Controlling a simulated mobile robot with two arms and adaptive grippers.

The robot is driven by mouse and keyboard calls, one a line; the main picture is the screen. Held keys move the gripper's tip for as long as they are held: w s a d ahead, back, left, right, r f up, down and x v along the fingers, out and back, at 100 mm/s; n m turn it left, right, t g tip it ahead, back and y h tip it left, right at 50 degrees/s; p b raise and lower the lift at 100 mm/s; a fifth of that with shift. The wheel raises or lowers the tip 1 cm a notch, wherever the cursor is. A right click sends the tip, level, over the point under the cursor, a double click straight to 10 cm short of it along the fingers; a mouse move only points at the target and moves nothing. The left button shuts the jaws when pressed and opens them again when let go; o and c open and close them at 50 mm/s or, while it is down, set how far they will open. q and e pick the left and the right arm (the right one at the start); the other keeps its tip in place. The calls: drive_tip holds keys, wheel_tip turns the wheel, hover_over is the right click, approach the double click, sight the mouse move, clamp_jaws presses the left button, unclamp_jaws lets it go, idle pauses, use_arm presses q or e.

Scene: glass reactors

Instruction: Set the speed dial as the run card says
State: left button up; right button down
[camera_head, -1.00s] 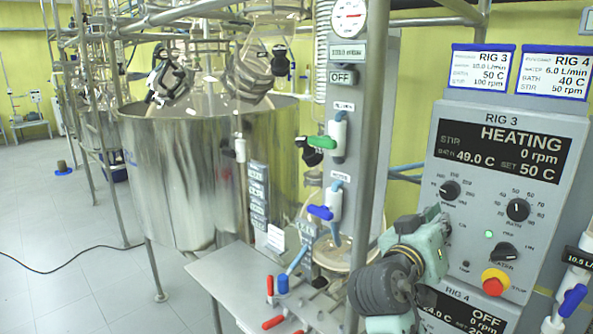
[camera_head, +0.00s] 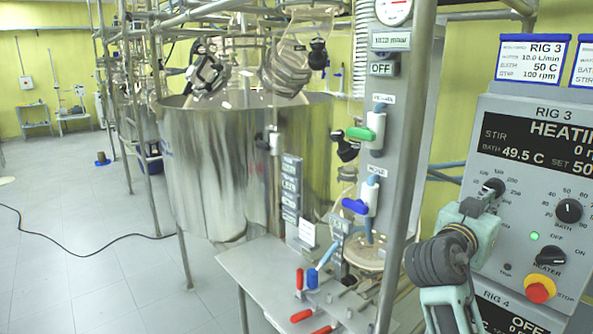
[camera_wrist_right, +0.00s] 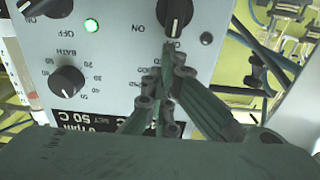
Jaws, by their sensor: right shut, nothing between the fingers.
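The rig 3 run card (camera_head: 531,60) is at the upper right and reads bath 50 C and stir 100 rpm. Below it, the rig 3 panel display (camera_head: 520,148) shows stir and bath 49.5 C; its right part is cut off. The black speed dial (camera_head: 493,187) is at the panel's left, partly covered by my right gripper (camera_head: 484,199). In the right wrist view my right gripper (camera_wrist_right: 165,88) is shut and empty. Its fingers stand over the dial's number marks and hide the dial; contact cannot be told. My left gripper is not in view.
The bath dial (camera_head: 569,211), green lamp (camera_head: 534,236), black heater knob (camera_head: 551,256) and red stop button (camera_head: 538,291) sit near the speed dial. A metal post (camera_head: 411,160) and a valve board with green (camera_head: 360,133) and blue handles (camera_head: 355,206) stand left of the gripper.

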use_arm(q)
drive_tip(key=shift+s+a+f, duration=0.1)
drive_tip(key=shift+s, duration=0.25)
use_arm(e)
drive_tip(key=shift+d+r, duration=0.15)
drive_tip(key=shift+r, duration=0.05)
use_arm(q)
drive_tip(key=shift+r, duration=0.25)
use_arm(e)
drive_tip(key=shift+r, duration=0.65)
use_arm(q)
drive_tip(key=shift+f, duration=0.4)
use_arm(e)
drive_tip(key=shift+f, duration=0.1)
use_arm(q)
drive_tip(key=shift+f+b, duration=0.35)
drive_tip(key=shift+b, duration=0.15)
use_arm(e)
drive_tip(key=shift+w+a, duration=0.2)
drive_tip(key=shift+a, duration=0.05)
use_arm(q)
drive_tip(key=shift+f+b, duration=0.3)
use_arm(e)
drive_tip(key=shift+w+a, duration=0.25)
drive_tip(key=shift+f, duration=0.1)
